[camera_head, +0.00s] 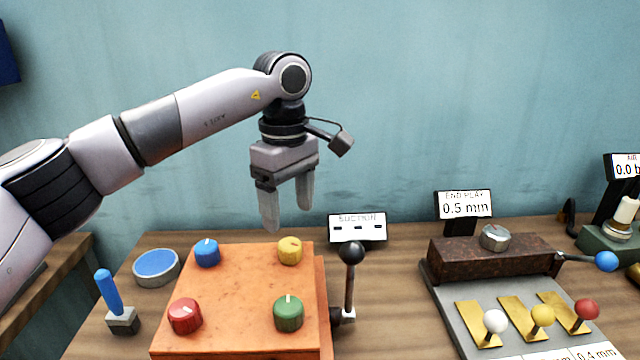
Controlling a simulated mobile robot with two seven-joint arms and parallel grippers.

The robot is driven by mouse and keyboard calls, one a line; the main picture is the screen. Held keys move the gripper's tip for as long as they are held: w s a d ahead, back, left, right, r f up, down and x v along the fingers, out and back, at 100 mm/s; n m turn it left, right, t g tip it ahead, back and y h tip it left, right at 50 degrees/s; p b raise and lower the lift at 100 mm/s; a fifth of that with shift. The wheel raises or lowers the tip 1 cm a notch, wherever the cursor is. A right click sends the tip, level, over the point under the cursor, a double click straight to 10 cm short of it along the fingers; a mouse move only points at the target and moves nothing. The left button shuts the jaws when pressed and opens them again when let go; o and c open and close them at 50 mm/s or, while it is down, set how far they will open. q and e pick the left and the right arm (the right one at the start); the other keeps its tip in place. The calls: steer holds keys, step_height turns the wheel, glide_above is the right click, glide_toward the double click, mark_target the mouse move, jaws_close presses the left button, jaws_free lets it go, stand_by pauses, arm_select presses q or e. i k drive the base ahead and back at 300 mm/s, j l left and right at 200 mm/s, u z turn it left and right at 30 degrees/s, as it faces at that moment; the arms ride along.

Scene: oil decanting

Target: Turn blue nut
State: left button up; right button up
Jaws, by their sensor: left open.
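The blue nut (207,253) is a round knob with a pale mark on its top. It sits at the back left corner of an orange block (240,290). A yellow nut (290,250), a red nut (185,316) and a green nut (288,314) sit at the block's other corners. My left gripper (288,214) points down with its fingers apart and nothing between them. In the picture it hangs above the block's back edge, to the right of the blue nut and clear of it. My right gripper is not in view.
A black-knobbed lever (350,254) stands at the block's right side. A "SUCTION" display (357,227) is behind it. A blue-topped round dish (156,267) and a blue-handled tool (110,295) are on the left. A metal fixture with coloured levers (500,300) fills the right.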

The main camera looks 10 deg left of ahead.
mark_target(207, 252)
steer(key=k, duration=1)
